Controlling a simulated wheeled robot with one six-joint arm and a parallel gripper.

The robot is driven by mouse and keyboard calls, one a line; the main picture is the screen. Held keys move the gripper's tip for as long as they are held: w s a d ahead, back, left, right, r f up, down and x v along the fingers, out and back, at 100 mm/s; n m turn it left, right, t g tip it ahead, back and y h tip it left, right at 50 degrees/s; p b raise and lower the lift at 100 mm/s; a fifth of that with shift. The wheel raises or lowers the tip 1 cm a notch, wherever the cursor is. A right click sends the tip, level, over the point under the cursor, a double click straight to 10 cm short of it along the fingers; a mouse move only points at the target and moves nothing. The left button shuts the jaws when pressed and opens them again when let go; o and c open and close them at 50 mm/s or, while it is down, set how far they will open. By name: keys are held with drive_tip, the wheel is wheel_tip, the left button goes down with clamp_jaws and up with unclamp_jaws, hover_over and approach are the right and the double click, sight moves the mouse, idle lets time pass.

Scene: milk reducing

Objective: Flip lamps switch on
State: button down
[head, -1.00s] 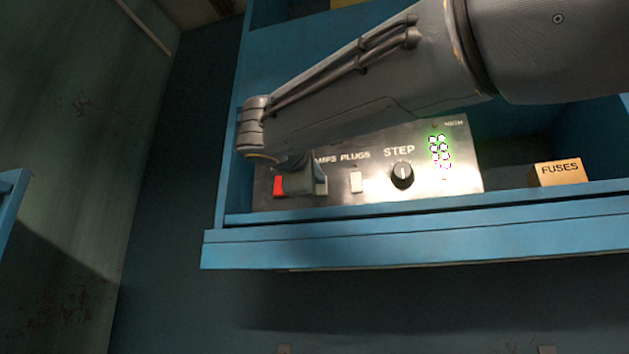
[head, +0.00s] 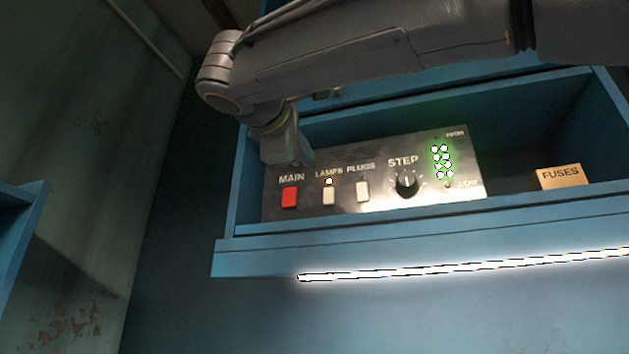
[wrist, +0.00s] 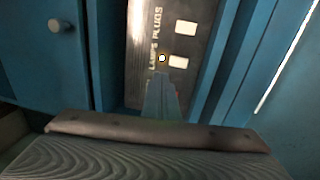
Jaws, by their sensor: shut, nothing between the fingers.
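The lamps switch (head: 329,196) is a small white rocker on the metal control panel (head: 385,196), under the label LAMPS. A small indicator light (head: 329,181) glows just above it. My gripper (head: 299,160) is shut and empty, in front of the panel's upper left edge, above the MAIN label and up and left of the lamps switch. In the wrist view my shut fingertips (wrist: 160,76) point at the panel close to the lamps switch (wrist: 178,62) and its lit indicator (wrist: 162,58). I cannot tell the exact gap to the panel.
The red main switch (head: 289,197) and the white plugs switch (head: 363,191) flank the lamps switch. A step knob (head: 406,184) and lit green indicators (head: 441,161) are to the right. A fuses box (head: 559,177) sits in the blue shelf. A bright light strip (head: 460,267) glows beneath it.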

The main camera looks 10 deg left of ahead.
drive_tip(key=shift+s+a+r, duration=0.1)
drive_tip(key=shift+s+r, duration=0.1)
drive_tip(key=shift+s, duration=0.9)
